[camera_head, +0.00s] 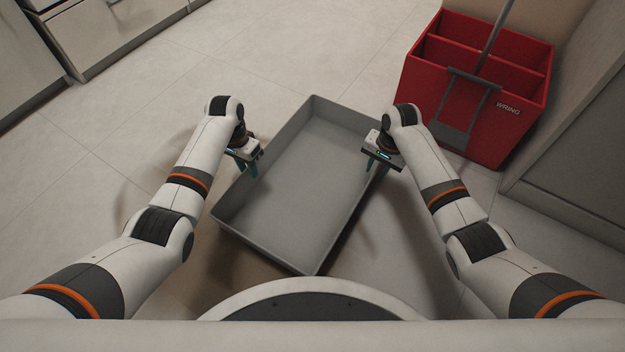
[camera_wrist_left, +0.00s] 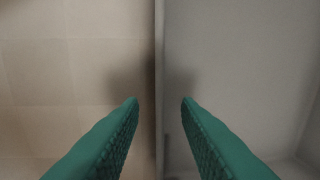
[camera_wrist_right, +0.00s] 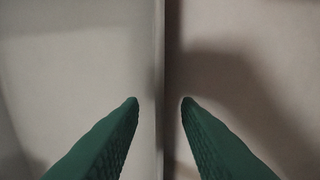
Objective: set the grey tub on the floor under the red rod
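The grey tub (camera_head: 290,190), an empty shallow rectangular tray, lies turned at an angle between my two arms. I cannot tell whether it touches the floor. My left gripper (camera_head: 249,168) is at its left wall, and my right gripper (camera_head: 377,168) is at its right wall. In the left wrist view the tub wall (camera_wrist_left: 159,60) runs between two green fingers, with a gap on each side. The right wrist view shows the same at the other wall (camera_wrist_right: 161,60). Both grippers are open around the walls. No red rod shows in any view.
A red wringer bucket (camera_head: 478,125) with a grey handle stands at the upper right, beside a grey cabinet (camera_head: 580,180). Pale cabinets (camera_head: 115,35) line the upper left. The tiled floor (camera_head: 110,120) is clear at left and beyond the tub.

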